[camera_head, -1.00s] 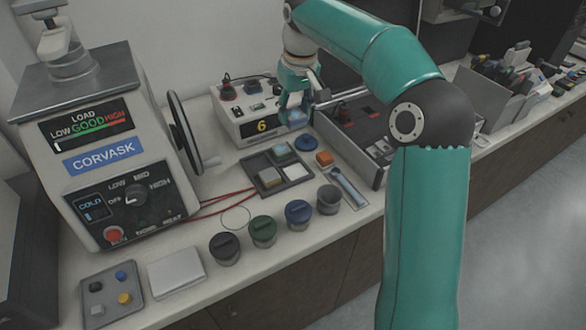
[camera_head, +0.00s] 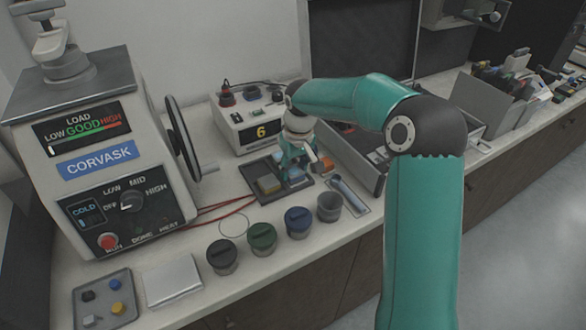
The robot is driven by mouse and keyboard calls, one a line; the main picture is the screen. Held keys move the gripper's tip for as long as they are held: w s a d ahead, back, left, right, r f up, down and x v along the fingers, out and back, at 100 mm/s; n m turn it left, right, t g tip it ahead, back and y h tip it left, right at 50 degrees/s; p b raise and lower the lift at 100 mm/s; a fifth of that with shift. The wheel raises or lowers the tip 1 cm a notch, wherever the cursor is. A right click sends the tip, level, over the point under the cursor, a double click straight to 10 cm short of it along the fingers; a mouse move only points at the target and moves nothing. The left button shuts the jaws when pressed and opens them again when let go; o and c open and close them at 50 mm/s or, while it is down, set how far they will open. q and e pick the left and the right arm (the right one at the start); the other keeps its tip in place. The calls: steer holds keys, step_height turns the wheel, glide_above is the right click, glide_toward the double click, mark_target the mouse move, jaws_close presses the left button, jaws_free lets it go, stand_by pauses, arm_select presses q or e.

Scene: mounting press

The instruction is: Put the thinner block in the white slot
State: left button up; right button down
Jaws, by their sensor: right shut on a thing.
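My right gripper (camera_head: 296,168) is low over the right half of the dark compartment tray (camera_head: 264,202). It is shut on a light blue block, which is mostly hidden between its fingers. A tan block (camera_head: 268,184) sits in the tray's front left compartment. The white slot is hidden behind the gripper, so I cannot tell whether the held block touches it. I cannot compare the blocks' thickness from here. My left gripper is not in view.
The CORVASK press (camera_head: 100,150) stands at left. A white box showing 6 (camera_head: 252,128) is behind the tray. An open drawer-like case (camera_head: 352,172) is at right.

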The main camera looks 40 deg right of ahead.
mark_target(297, 175)
steer(key=shift+f, duration=0.1)
steer(key=c, duration=0.6)
jaws_free()
steer(key=r, duration=0.4)
steer(key=s+r, duration=0.1)
steer(key=r, duration=0.7)
steer(key=shift+s+a+r+p, duration=0.1)
steer(key=shift+s+a+p, duration=0.1)
steer(key=shift+s+p, duration=0.2)
